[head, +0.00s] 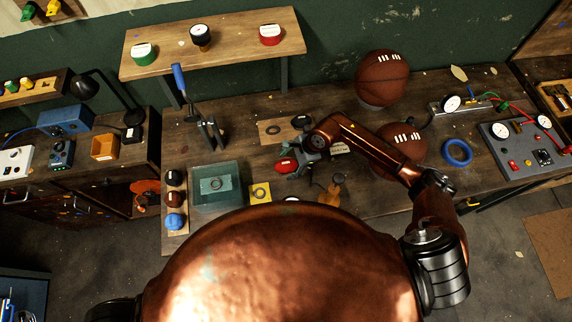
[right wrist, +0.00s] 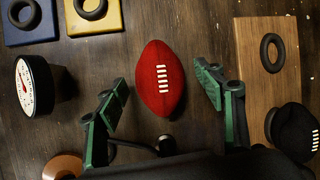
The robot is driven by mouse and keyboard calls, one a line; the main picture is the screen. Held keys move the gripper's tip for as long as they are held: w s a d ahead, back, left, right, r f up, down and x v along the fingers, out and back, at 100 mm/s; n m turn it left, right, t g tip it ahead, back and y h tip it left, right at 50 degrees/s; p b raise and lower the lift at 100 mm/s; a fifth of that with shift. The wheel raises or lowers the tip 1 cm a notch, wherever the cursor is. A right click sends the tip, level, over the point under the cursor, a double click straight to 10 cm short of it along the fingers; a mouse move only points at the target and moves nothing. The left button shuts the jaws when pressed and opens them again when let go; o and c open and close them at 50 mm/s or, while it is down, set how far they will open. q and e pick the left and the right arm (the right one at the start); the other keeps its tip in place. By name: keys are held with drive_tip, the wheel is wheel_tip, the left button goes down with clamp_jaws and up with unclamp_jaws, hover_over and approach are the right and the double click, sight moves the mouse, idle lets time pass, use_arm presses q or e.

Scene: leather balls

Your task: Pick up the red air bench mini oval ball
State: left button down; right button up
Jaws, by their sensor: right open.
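The red mini oval ball (right wrist: 161,78), with white laces, lies on the dark wooden bench in the right wrist view. In the head view the red ball (head: 285,165) shows small at the tip of my right gripper (head: 299,170). My right gripper (right wrist: 165,105) is open, its green-padded fingers on either side of the ball's near end, with visible gaps to the ball. Nothing is held in it. My left gripper is not in view.
A black ball (right wrist: 293,130) lies at the right, near a wooden board (right wrist: 262,50) with a black ring.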

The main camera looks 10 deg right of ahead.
drive_tip(key=shift+c, duration=0.3)
drive_tip(key=c, duration=1.2)
drive_tip(key=shift+c, duration=0.2)
drive_tip(key=shift+r, duration=0.1)
